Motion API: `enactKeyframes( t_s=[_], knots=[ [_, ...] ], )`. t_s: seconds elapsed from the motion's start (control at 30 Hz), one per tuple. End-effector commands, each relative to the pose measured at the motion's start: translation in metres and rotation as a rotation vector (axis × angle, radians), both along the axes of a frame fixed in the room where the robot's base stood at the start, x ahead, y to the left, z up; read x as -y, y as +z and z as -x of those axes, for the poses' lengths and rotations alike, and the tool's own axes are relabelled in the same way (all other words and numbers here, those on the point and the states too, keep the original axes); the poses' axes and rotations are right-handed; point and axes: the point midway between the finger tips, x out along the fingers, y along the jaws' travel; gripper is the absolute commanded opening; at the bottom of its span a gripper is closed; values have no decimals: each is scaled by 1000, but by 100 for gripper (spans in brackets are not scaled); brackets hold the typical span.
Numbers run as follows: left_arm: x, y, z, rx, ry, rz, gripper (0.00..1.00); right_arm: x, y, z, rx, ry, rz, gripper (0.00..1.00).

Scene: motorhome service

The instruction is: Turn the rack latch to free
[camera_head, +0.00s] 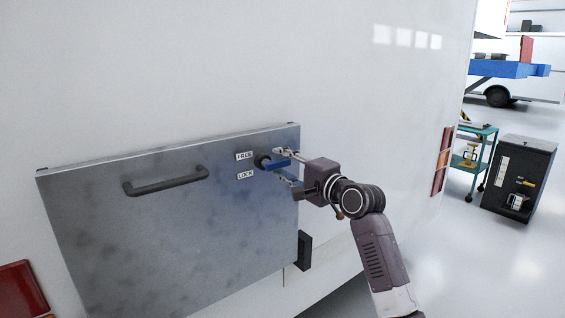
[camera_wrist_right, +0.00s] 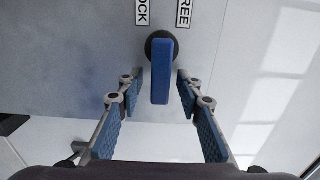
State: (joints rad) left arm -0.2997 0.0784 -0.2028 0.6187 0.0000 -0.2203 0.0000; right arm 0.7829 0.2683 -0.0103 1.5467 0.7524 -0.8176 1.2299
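The rack latch is a blue bar handle (camera_head: 277,164) on a round black hub (camera_head: 262,161), at the upper right of a grey metal panel (camera_head: 170,235). The FREE label (camera_head: 244,156) is above the LOCK label (camera_head: 245,175), both left of the hub. My right gripper (camera_head: 288,166) is open, its fingers pointing at the latch. In the right wrist view the blue handle (camera_wrist_right: 161,75) hangs down from its hub, between the two blue-padded fingertips, with a gap showing on each side. The handle points away from the labels. My left gripper is not in view.
A dark bar handle (camera_head: 166,182) is fixed on the panel's left part. The white motorhome wall (camera_head: 200,70) surrounds the panel. A teal cart (camera_head: 472,160) and a black cabinet (camera_head: 518,180) stand far right. The floor between is clear.

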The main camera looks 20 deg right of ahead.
Motion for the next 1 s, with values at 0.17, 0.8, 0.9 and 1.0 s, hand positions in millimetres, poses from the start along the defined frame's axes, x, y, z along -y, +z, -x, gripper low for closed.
enactKeyframes(
  t_s=[0.17, 0.8, 0.9, 1.0],
  knots=[
    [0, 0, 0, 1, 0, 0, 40, -1, 0, -1, 1, 0, 1, 33],
    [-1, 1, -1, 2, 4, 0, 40, 0, 0, -1, 2, 0, 9, 0],
    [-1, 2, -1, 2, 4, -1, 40, 0, 1, -1, 9, -1, 28, 0],
    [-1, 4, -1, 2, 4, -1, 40, 0, 2, -1, 21, -1, 64, 0]
  ],
)
